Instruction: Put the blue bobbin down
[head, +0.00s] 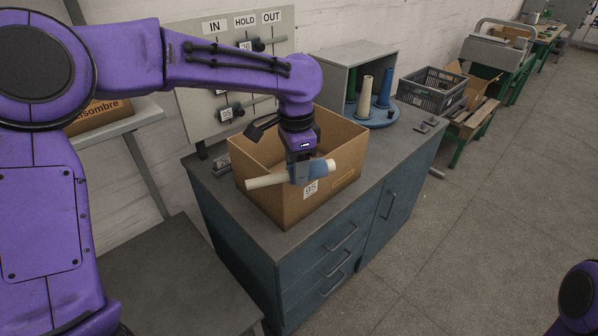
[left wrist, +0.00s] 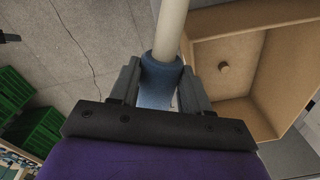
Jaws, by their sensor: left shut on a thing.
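My left gripper (head: 300,172) is shut on the blue bobbin (head: 319,168), a pale tube with a blue wound part. The bobbin lies roughly level and slightly tilted, above the front rim of the cardboard box (head: 262,207). In the left wrist view the bobbin (left wrist: 160,82) sits between the two fingers, its pale tube pointing away over the floor side, with the open box (left wrist: 235,108) to the right. A small round tan thing (left wrist: 224,68) shows inside the box. My right gripper is not in view; only a purple piece of my body shows at lower right.
The box stands on a grey-topped blue cabinet (head: 226,225) with drawers. Behind it are a board (head: 195,112) marked IN, HOLD, OUT and a round blue tray (head: 375,120) with upright green, cream and blue bobbins. A dark crate (head: 432,90) stands farther right. The cabinet's right end has some bare top.

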